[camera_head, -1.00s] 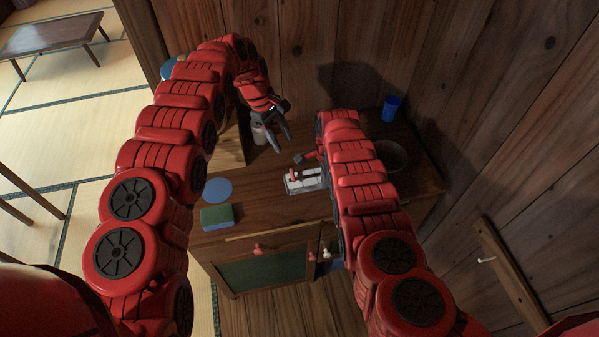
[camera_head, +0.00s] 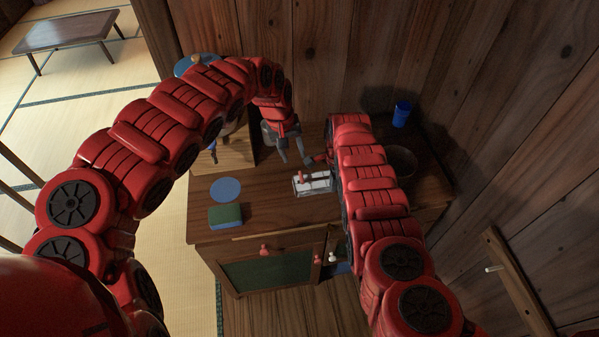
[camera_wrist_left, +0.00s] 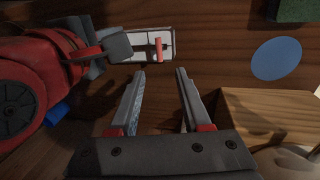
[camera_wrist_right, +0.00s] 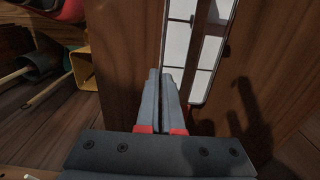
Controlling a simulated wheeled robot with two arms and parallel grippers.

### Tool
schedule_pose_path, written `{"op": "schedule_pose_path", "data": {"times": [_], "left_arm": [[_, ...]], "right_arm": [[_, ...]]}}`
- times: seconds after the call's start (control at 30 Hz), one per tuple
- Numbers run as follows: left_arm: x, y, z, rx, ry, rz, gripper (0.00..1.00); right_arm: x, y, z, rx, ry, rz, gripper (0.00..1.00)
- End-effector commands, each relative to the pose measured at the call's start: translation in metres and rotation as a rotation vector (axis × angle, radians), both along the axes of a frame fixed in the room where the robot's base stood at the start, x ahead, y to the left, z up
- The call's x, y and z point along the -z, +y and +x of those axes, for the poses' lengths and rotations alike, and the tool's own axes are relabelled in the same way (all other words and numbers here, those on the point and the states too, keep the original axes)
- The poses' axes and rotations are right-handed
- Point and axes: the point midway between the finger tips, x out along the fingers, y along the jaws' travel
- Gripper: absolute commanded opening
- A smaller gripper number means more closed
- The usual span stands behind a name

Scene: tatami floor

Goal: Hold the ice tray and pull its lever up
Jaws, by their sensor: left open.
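The white ice tray (camera_head: 316,188) lies on the wooden cabinet top. Its lever (camera_head: 304,178) has a red handle, which also shows in the left wrist view (camera_wrist_left: 158,48). My left gripper (camera_head: 297,155) is open and empty, behind the tray. In its wrist view its fingers (camera_wrist_left: 160,72) point at the tray, with the red handle beyond the fingertips. My right gripper (camera_wrist_right: 162,74) has its fingers nearly together at the tray's edge, one fingertip on each side of the rim. In the head view the right arm partly hides the tray's right end.
A blue disc (camera_head: 225,189) and a green-and-blue sponge (camera_head: 226,216) lie left of the tray. A blue cup (camera_head: 401,113) and a dark bowl (camera_head: 402,161) stand to the right. A wooden box (camera_head: 238,155) stands at the left. A wooden wall closes off the back.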

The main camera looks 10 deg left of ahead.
Motion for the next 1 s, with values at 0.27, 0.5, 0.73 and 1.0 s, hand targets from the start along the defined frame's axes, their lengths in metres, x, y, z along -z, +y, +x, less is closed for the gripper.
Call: {"op": "schedule_pose_path", "data": {"times": [0.27,0.5,0.73,1.0], "left_arm": [[0.056,-0.013,0.001,0.0,0.007,-0.005,0.48],[0.086,-0.019,0.005,0.001,0.001,-0.002,0.48],[0.097,-0.019,0.005,-0.002,0.003,0.0,0.48],[0.096,-0.018,0.005,-0.002,0.002,0.001,0.39]], "right_arm": [[0.0,0.0,0.0,0.0,-0.001,0.0,0.0],[0.0,0.0,0.0,0.0,-0.001,0.0,0.0],[0.0,0.0,0.0,0.0,0.0,0.0,0.0],[0.0,0.0,0.0,0.0,0.0,0.0,0.0]]}}
